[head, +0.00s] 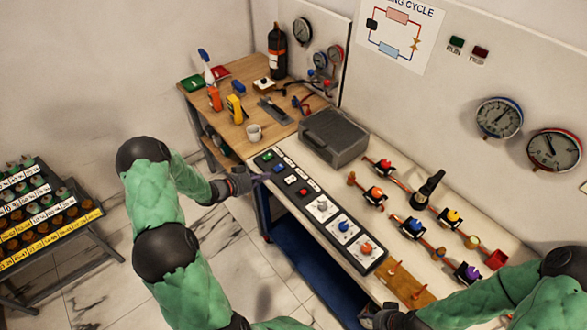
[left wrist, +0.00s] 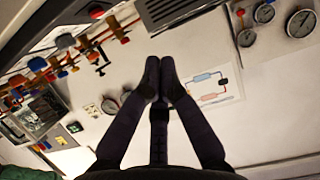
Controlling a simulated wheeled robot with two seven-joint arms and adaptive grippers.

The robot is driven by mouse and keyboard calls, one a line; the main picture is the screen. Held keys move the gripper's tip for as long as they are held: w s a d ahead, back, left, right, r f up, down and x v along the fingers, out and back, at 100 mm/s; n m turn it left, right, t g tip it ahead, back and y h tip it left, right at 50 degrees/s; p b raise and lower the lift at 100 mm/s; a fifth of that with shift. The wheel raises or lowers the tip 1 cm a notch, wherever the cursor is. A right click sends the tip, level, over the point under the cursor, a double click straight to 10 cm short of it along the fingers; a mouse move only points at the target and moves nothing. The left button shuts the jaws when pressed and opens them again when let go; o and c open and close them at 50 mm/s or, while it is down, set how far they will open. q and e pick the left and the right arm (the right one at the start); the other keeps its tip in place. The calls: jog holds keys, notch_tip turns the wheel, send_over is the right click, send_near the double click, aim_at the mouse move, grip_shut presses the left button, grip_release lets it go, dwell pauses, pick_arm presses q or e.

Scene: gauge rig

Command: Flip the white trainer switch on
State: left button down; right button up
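A black control strip (head: 311,216) runs along the bench's front edge. At its far end sit small switches: a green one (head: 267,156), a blue one (head: 279,168), a pale one that looks like the white switch (head: 291,180), and a red one (head: 303,192). Whether the white one is on or off is too small to tell. My left gripper (head: 263,176) is beside the strip's front edge, near the blue and white switches. In the left wrist view its fingertips (left wrist: 160,78) are together with nothing seen between them. My right gripper (head: 385,319) is partly visible at the bottom edge; its fingers are unclear.
Nearer on the strip are white (head: 322,204), blue (head: 343,226) and orange (head: 366,248) knobs. Behind it are a grey case (head: 333,138) and pipes with coloured valves. A white mug (head: 254,133) stands on the wooden table. A rack (head: 45,215) stands at the left.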

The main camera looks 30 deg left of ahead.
pick_arm(q)
jog(key=shift+w+d, duration=0.1)
dwell(0.3)
send_over(284, 184)
notch_tip(284, 184, down, 3)
jog(key=shift+w+f, duration=0.1)
jog(key=shift+f, duration=0.1)
notch_tip(284, 184, down, 3)
jog(key=shift+f, duration=0.55)
